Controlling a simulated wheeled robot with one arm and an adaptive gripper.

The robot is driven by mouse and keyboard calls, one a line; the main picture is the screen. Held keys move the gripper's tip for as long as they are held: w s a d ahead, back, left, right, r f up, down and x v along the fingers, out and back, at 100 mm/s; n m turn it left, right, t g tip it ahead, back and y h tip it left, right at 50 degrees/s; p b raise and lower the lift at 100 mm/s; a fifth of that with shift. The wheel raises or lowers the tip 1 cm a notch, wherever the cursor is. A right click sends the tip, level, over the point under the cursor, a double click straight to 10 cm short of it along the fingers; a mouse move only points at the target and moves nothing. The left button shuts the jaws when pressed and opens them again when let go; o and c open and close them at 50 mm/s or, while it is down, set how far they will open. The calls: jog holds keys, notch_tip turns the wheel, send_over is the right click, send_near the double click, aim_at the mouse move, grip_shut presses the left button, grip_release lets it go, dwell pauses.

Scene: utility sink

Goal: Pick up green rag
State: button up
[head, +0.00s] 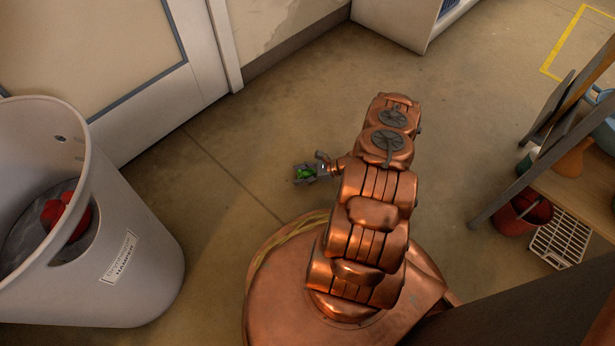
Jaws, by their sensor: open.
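A small bright green patch, which looks like the green rag (305,174), shows right at the end of my arm. My gripper (301,174) is open, with its fingers pointing left and the green patch showing between and around them. I cannot tell whether the fingers touch the rag, or whether it lies on the floor below. Much of the rag is hidden by the gripper.
A large grey hamper (150,262) with red cloth (67,218) inside stands at the left. A shelf (575,195) at the right has a red bucket (523,213) and a white crate (562,238) below it. The floor (240,135) around the gripper is clear.

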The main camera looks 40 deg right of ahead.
jog(key=shift+c, duration=0.4)
grip_shut()
